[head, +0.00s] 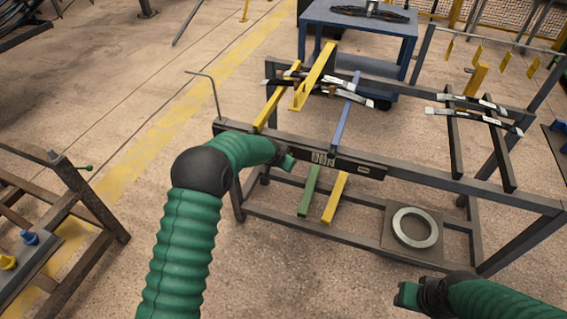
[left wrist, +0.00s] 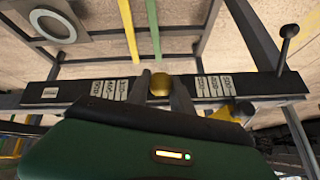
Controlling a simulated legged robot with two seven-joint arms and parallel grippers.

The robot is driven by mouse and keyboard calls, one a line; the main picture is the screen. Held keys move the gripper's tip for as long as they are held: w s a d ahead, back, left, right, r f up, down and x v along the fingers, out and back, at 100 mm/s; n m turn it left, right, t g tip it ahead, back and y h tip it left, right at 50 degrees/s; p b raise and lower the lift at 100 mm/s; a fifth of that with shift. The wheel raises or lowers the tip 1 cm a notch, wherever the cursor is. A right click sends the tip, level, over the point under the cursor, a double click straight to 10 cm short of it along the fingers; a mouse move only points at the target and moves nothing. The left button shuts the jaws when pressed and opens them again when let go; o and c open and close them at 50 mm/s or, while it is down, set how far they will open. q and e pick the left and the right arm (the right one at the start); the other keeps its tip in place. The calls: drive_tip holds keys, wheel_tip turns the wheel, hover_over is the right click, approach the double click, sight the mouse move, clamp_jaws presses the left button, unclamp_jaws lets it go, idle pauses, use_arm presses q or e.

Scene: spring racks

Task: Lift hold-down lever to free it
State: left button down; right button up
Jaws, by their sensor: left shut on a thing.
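My left gripper (head: 287,160) is at the front rail of the rack, left of the printed labels. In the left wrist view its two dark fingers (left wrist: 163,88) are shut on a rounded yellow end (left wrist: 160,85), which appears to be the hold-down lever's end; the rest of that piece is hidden. In the head view a yellow bar (head: 271,107) slopes down to the front rail behind my left arm, and a wider yellow bar (head: 316,73) rises beyond it. I cannot tell which one I hold. My right gripper (head: 407,294) is low at the right, away from the rack; its jaws are unclear.
The rack's dark front rail (head: 440,180) carries labels (head: 323,158). A ring (head: 415,228) lies on the lower shelf.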

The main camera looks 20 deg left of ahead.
use_arm(q)
drive_tip(key=shift+w+a+r, duration=0.1)
drive_tip(key=shift+w+r, duration=0.25)
drive_tip(key=shift+r, duration=0.2)
drive_tip(key=c, duration=1.6)
unclamp_jaws()
drive_tip(key=o, duration=0.5)
drive_tip(key=shift+f, duration=0.2)
drive_tip(key=shift+c, duration=0.2)
drive_tip(key=shift+s, duration=0.1)
drive_tip(key=p+v, duration=0.2)
drive_tip(key=v, duration=1.4)
drive_tip(key=shift+s+r, duration=0.2)
drive_tip(key=shift+r, duration=0.05)
